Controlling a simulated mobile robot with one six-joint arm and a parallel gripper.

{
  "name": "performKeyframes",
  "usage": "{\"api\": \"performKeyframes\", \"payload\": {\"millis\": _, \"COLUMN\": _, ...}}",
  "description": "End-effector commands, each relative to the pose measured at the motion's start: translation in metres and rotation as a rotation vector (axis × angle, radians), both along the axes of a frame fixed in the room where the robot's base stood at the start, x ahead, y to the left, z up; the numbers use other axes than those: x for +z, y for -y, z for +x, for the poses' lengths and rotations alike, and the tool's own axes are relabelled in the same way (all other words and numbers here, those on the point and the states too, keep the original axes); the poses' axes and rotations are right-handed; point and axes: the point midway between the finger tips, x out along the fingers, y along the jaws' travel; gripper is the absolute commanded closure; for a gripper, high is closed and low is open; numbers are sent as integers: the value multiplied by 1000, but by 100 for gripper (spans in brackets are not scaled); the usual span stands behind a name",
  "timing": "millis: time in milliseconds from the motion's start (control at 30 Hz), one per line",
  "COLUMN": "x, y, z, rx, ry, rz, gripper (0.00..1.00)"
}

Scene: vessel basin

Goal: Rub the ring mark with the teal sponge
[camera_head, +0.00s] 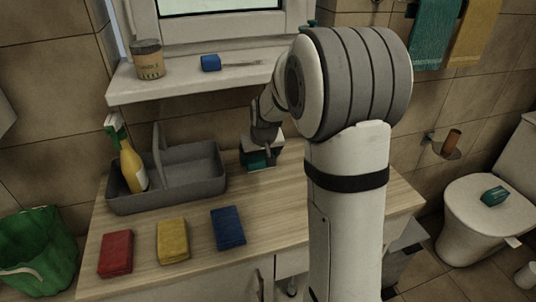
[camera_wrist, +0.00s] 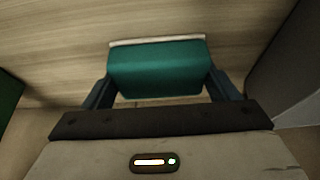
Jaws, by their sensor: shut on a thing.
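My gripper (camera_wrist: 158,90) is shut on the teal sponge (camera_wrist: 156,68), with one finger at each side of it in the wrist view. A pale strip shows along the sponge's far edge. In the head view the gripper (camera_head: 260,163) is low over the wooden counter, right of the grey caddy, and the teal sponge (camera_head: 259,159) shows beneath it. I cannot tell whether the sponge touches the counter. I cannot make out the ring mark in either view; my arm and the sponge cover part of the counter.
A grey caddy (camera_head: 205,184) holding a yellow bottle (camera_head: 132,168) stands left of my gripper. Red (camera_head: 116,254), yellow (camera_head: 173,241) and blue (camera_head: 227,228) cloths lie along the counter's front. A window sill (camera_head: 190,82) with a can (camera_head: 148,60) overhangs behind. A toilet (camera_head: 478,220) stands right.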

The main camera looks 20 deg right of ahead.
Motion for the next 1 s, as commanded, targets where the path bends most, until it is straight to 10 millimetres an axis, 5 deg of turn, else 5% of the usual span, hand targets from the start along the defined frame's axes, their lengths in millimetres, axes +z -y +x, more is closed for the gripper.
{"api": "performKeyframes", "payload": {"millis": 600, "x": -3, "y": -40, "z": 0, "rx": 1, "ry": -1, "rz": 0, "gripper": 44}}
{"api": "performKeyframes", "payload": {"millis": 1000, "x": -4, "y": -43, "z": -1, "rx": -1, "ry": -4, "rz": 1, "gripper": 44}}
